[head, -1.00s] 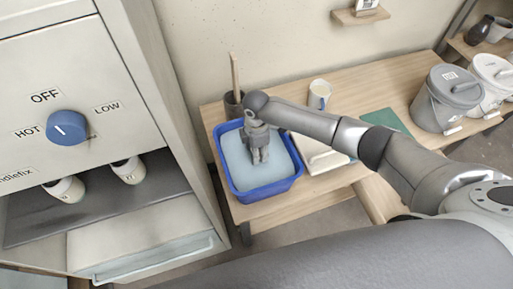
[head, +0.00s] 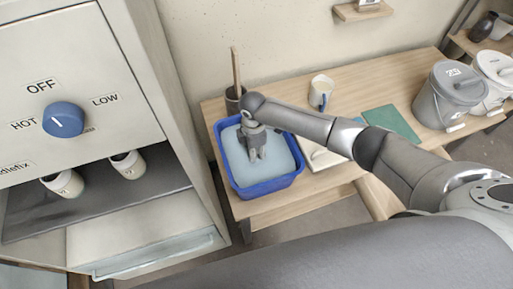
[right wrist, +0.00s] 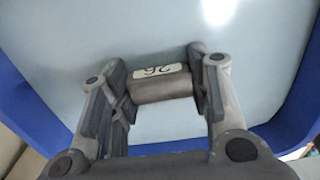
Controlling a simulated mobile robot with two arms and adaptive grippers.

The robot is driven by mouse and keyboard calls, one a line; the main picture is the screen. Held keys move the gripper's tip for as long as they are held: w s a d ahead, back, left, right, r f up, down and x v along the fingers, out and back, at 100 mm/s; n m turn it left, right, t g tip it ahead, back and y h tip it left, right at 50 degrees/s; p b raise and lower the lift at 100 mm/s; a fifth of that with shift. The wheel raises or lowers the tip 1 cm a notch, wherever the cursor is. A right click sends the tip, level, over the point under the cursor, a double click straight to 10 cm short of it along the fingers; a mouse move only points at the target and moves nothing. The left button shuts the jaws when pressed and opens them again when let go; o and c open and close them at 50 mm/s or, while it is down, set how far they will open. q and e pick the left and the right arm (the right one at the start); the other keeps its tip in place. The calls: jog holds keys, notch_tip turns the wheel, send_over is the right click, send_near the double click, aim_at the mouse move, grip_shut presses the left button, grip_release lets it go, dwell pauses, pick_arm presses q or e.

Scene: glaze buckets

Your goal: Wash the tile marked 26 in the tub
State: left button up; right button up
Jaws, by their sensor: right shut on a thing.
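The blue tub (head: 265,190) stands on the wooden bench and holds pale blue water (head: 275,165). My right gripper (head: 255,156) reaches down into the tub, with its fingertips at the water. In the right wrist view the gripper (right wrist: 165,85) is shut on a small grey-brown tile (right wrist: 160,90). The tile has a white label that seems to read 26, seen upside down. The tub's blue walls (right wrist: 30,100) show around it. In the head view the tile is too small to make out. My left gripper is not in view.
A dark pot with a wooden stick (head: 235,92), a white mug (head: 321,92), a pale board (head: 318,155) and a green mat (head: 392,122) surround the tub. Lidded buckets (head: 447,95) stand at right. A cabinet with a blue dial (head: 63,120) and cups (head: 65,183) stands at left.

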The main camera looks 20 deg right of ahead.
jog(key=shift+d, duration=0.1)
jog(key=shift+d+p, duration=0.35)
jog(key=shift+d, duration=0.8)
jog(key=shift+a, duration=1.25)
jog(key=shift+p, duration=0.4)
